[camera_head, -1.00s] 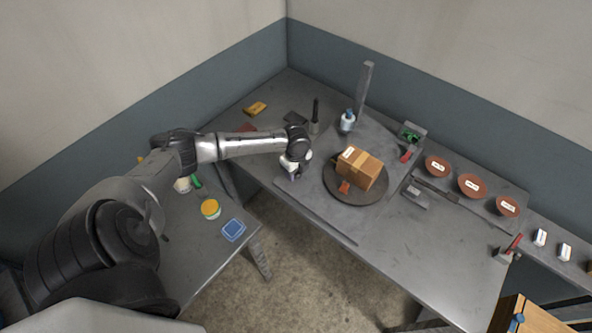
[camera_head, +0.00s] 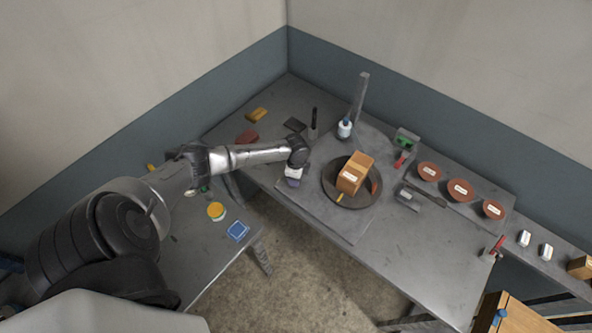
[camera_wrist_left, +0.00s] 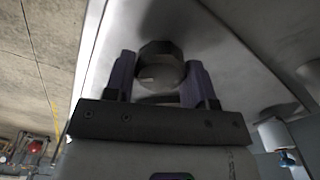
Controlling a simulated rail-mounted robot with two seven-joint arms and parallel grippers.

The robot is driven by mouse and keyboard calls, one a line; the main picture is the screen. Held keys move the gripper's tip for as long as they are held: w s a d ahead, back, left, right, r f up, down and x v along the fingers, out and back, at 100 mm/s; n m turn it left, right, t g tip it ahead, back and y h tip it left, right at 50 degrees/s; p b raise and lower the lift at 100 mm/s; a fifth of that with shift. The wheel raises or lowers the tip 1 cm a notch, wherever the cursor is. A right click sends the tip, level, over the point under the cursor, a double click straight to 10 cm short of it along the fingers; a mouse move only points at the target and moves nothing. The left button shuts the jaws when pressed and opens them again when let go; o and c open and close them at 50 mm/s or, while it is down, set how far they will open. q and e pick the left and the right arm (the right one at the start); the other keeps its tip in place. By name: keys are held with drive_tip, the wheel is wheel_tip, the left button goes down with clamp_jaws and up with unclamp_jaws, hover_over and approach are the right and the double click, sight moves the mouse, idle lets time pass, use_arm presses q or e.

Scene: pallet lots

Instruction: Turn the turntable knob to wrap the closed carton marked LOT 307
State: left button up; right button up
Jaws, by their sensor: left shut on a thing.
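The brown carton (camera_head: 355,172) sits closed on the dark round turntable (camera_head: 331,182) in the head view. It has a paler band and a small white label too small to read. My left gripper (camera_head: 293,180) is at the turntable's left, above the grey base plate. In the left wrist view, the dark faceted knob (camera_wrist_left: 160,66) is between the two fingers of this gripper (camera_wrist_left: 160,78), which is shut on it. The gripper hides the knob in the head view. My right gripper is in neither view.
A grey post (camera_head: 361,95) and a blue-and-white bottle (camera_head: 345,129) stand behind the turntable. Several reddish-brown labelled discs (camera_head: 460,190) lie at the right. A yellow-lidded jar (camera_head: 216,211) and a blue pad (camera_head: 237,231) are on the left table. The front right tabletop is clear.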

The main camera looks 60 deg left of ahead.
use_arm(q)
drive_tip(key=n+p, duration=0.2)
drive_tip(key=n, duration=0.1)
drive_tip(key=n+p, duration=0.1)
drive_tip(key=p, duration=0.1)
drive_tip(key=shift+r+n, duration=0.25)
drive_tip(key=shift+n, duration=0.05)
drive_tip(key=n+p, duration=0.3)
drive_tip(key=n, duration=0.1)
drive_tip(key=shift+n, duration=0.3)
drive_tip(key=n+p, duration=0.2)
drive_tip(key=n, duration=0.2)
drive_tip(key=shift+f+n, duration=0.1)
drive_tip(key=shift+n, duration=0.2)
drive_tip(key=n+p, duration=0.2)
drive_tip(key=n, duration=0.1)
drive_tip(key=shift+a+f+n, duration=0.1)
drive_tip(key=shift+n, duration=0.6)
drive_tip(key=shift+a+n, duration=0.1)
drive_tip(key=shift+n, duration=0.2)
drive_tip(key=shift+f, duration=0.1)
drive_tip(key=o, duration=0.9)
